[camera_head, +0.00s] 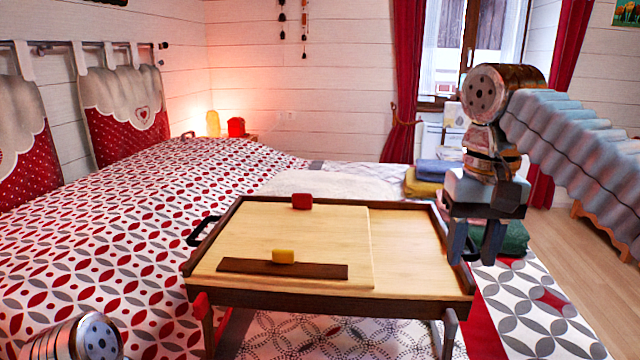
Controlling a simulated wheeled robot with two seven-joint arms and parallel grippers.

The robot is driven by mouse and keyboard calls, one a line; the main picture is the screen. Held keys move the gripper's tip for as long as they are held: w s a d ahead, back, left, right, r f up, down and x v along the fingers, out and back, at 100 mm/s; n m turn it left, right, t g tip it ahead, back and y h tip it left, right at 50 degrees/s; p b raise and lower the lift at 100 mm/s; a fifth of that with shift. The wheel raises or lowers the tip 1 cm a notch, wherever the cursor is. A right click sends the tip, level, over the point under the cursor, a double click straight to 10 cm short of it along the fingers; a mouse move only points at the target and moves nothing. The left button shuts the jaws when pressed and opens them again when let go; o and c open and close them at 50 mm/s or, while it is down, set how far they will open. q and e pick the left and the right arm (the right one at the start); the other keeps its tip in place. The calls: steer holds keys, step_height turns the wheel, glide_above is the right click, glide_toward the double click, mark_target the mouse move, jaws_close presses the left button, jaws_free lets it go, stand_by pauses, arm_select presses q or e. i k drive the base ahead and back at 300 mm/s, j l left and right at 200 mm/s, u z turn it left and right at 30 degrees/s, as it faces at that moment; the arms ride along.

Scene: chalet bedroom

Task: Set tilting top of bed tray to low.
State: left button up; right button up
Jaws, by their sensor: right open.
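The bed tray (420,292) stands on the bed, with a dark wood frame and a pale wood surface. Its tilting top (320,240) is the pale panel on the left and middle; it looks flat or nearly flat, and its exact angle is hard to tell. A dark ledge strip (230,265) runs along its front, with a yellow block (283,256) at it. A red block (301,201) is at the back edge. My right gripper (474,258) is open, fingers down, at the tray's right edge; contact cannot be told. My left gripper is out of view.
Black handles (203,231) stick out at the tray's sides. Folded blue and yellow cloths (430,180) lie behind my right gripper, and a green one (512,238) lies beside it. The patterned bed (110,240) is clear on the left. Wooden floor shows at right.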

mark_target(331, 234)
steer(key=k, duration=0.95)
